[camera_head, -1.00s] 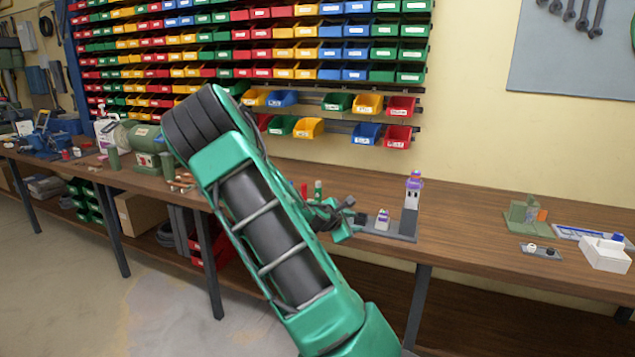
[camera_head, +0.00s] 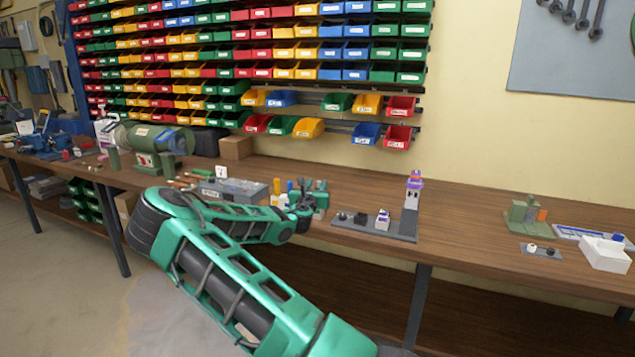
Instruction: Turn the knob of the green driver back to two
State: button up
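My gripper (camera_head: 304,207) is small and dark at the end of my green arm, over the workbench left of the grey plate. Whether its fingers are open or shut is too small to tell. Small upright green (camera_head: 321,196) and yellow (camera_head: 278,199) things stand close around it. One of them may be the green driver, but I cannot tell which. The driver's knob and its setting cannot be made out. My gripper partly overlaps these things, so I cannot tell whether it touches any.
A grey plate (camera_head: 346,226) carries dark knobs, a small white-and-purple block (camera_head: 382,219) and a post with a purple-topped device (camera_head: 414,181). A grey case (camera_head: 235,188) lies left of my gripper. A white box (camera_head: 605,254) and green fixture (camera_head: 522,214) stand right.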

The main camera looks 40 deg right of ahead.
jog(key=x, duration=0.6)
jog(key=shift+d, duration=0.2)
jog(key=shift+w, duration=0.15)
